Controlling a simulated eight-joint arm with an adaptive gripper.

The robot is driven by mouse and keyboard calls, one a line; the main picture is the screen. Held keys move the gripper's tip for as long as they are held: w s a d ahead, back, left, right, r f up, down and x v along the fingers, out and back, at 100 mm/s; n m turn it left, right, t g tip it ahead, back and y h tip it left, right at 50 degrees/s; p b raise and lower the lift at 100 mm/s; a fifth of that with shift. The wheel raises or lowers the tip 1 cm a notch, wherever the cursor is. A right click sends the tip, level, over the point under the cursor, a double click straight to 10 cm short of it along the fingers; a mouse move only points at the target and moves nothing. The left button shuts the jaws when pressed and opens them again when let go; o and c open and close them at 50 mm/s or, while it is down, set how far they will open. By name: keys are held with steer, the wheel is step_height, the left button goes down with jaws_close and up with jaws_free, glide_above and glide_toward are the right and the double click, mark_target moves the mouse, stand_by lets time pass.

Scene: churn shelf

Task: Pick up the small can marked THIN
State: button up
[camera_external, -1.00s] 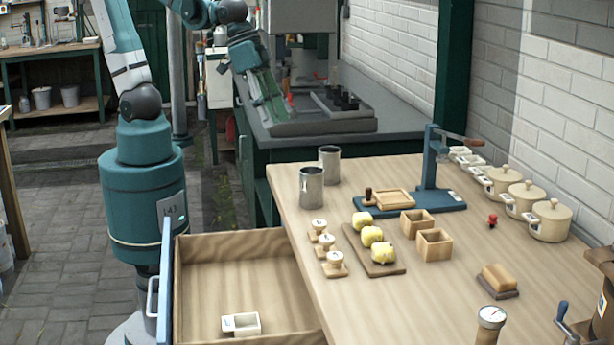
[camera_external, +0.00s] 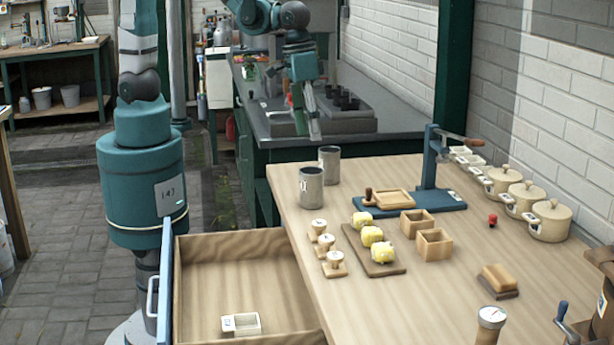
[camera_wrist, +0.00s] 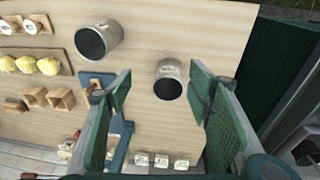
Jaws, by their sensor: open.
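Two grey metal cans stand upright near the far left corner of the wooden table. The nearer can (camera_external: 311,188) has a label facing the camera; it also shows in the wrist view (camera_wrist: 99,40). The farther can (camera_external: 329,165) appears in the wrist view (camera_wrist: 168,82) with a small label near its rim. I cannot read either label well enough to tell which says THIN. My gripper (camera_external: 309,136) is open and empty, fingers pointing down, above and behind the cans. In the wrist view the farther can lies between the fingers (camera_wrist: 161,80), which are apart from it.
A blue crank press (camera_external: 430,185) with a wooden tray stands right of the cans. Stamps (camera_external: 326,243), a board of yellow lumps (camera_external: 373,243) and wooden boxes (camera_external: 434,244) lie nearer. Lidded pots (camera_external: 526,198) line the wall. An open drawer (camera_external: 240,280) juts out left.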

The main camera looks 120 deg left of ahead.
mark_target(329, 170)
steer(key=w+a+f+n+g+p, duration=0.1)
steer(key=w+a+f+n+p, duration=0.2)
steer(key=a+f, duration=0.1)
steer(key=shift+w+a+f+g, duration=0.2)
steer(key=shift+a+f+g, duration=0.15)
steer(key=shift+f, duration=0.3)
steer(key=shift+f, duration=0.15)
steer(key=shift+f, duration=1.2)
steer(key=shift+f, duration=0.1)
steer(key=shift+s+f, duration=0.15)
steer(key=shift+f, duration=2.35)
steer(key=c, duration=1)
